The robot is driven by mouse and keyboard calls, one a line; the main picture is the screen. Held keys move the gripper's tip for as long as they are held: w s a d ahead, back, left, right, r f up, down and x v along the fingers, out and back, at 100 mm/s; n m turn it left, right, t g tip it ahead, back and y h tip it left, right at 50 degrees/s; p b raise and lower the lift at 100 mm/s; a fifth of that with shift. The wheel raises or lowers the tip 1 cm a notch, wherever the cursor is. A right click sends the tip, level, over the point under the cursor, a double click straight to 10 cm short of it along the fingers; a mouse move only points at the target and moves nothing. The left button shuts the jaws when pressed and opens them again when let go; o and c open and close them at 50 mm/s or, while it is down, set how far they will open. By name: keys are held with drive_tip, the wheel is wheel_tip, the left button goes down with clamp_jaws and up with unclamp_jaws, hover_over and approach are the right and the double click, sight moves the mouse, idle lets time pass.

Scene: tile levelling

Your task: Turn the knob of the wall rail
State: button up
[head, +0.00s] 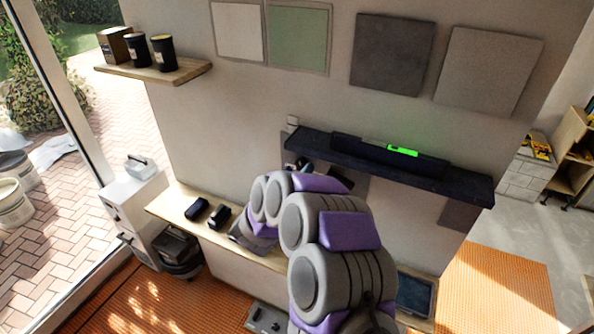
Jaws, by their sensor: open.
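The wall rail (390,166) is a long dark ledge on the pale wall, sloping down to the right in the picture. A dark bar with a lit green strip (402,151) lies along its top. A small rounded dark part (303,165) shows just under the rail's left end; I cannot tell whether it is the knob. My grey and purple arm rises from the bottom centre and covers the wall below the rail. My gripper (322,174) is open, close below the rail's left part, and mostly hidden by my arm. I see no contact with the rail.
Several square tiles (392,54) hang above the rail. A wooden shelf (160,73) with dark cups is at upper left. A lower wooden ledge (222,238) carries small black items (197,209). A white cabinet (134,205) stands at left. Orange mats cover the near floor.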

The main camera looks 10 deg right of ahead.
drive_tip(key=b+v, duration=0.2)
drive_tip(key=v, duration=1.4)
drive_tip(key=shift+a, duration=0.3)
drive_tip(key=shift+s, duration=0.1)
drive_tip(key=w+a+f+n+y+b, duration=0.1)
drive_tip(key=w+a+f+y+b, duration=0.15)
drive_tip(key=a+y+b, duration=0.5)
drive_tip(key=s+a+f+n+g+y+b, duration=0.25)
drive_tip(key=s+g+y, duration=0.25)
drive_tip(key=s+y, duration=0.35)
drive_tip(key=s+d+f+g+h+b, duration=0.1)
drive_tip(key=s+d+f+g+b, duration=0.2)
drive_tip(key=s+d, duration=0.4)
drive_tip(key=s+d+f+m+g+h+b, duration=0.1)
drive_tip(key=s+d, duration=0.5)
drive_tip(key=s, duration=0.8)
drive_tip(key=s+d+f+m+g+h+b, duration=0.1)
drive_tip(key=s+d+f+g+h+b, duration=0.2)
drive_tip(key=s, duration=0.8)
drive_tip(key=d+f+g+b, duration=0.2)
drive_tip(key=d+f+g, duration=0.2)
drive_tip(key=shift+s+d+f, duration=0.25)
drive_tip(key=shift+s+d, duration=0.1)
